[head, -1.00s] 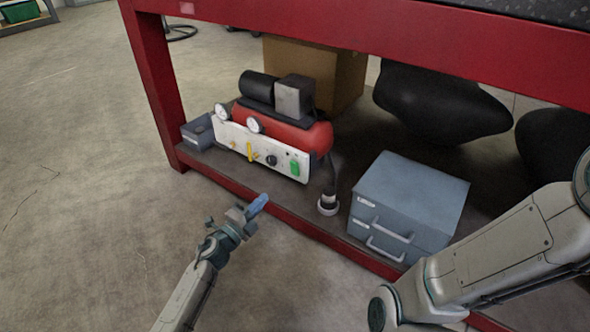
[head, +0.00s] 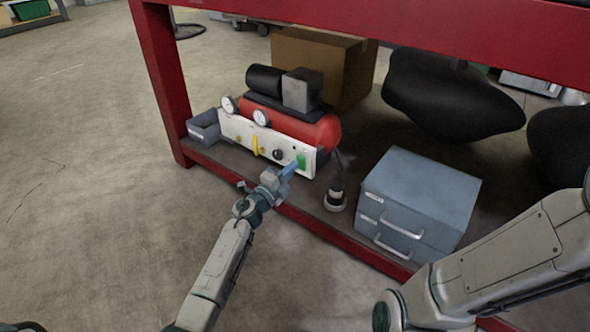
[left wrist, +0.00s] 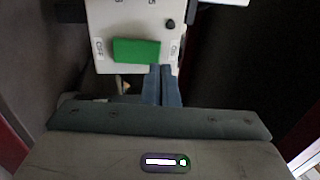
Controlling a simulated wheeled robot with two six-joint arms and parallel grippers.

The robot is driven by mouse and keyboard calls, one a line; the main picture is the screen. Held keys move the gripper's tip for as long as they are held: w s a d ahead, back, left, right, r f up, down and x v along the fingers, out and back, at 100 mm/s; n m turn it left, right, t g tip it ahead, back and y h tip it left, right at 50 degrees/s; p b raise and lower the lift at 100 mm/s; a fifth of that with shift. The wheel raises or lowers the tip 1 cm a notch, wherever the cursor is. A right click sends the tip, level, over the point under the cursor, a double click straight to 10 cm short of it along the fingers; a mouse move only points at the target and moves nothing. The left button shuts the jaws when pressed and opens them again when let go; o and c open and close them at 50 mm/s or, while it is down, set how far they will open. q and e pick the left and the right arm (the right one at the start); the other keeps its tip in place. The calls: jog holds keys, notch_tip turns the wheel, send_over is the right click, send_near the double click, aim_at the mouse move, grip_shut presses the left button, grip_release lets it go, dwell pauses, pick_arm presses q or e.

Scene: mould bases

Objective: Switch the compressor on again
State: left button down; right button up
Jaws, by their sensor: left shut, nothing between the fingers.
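The red compressor (head: 318,130) stands on the low shelf under the red bench. Its white front panel (head: 236,130) carries gauges, a yellow lever and a black knob. The green switch (head: 301,160) is at the panel's right end; in the left wrist view the green switch (left wrist: 136,51) lies between an OFF label at left and an ON label at right. My left gripper (head: 289,169) is shut and empty, its blue fingertips (left wrist: 162,72) close by the switch's ON end. I cannot tell whether they touch. My right gripper is out of view.
A grey drawer box (head: 425,190) stands on the shelf to the right, with a small dark cylinder (head: 336,200) left of it. A blue-grey bin (head: 205,128) is at the shelf's left end. The bench leg (head: 165,85) bounds the left side; floor in front is clear.

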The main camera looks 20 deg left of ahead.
pick_arm(q)
jog(key=shift+b+x, duration=0.3)
jog(key=shift+x, duration=0.75)
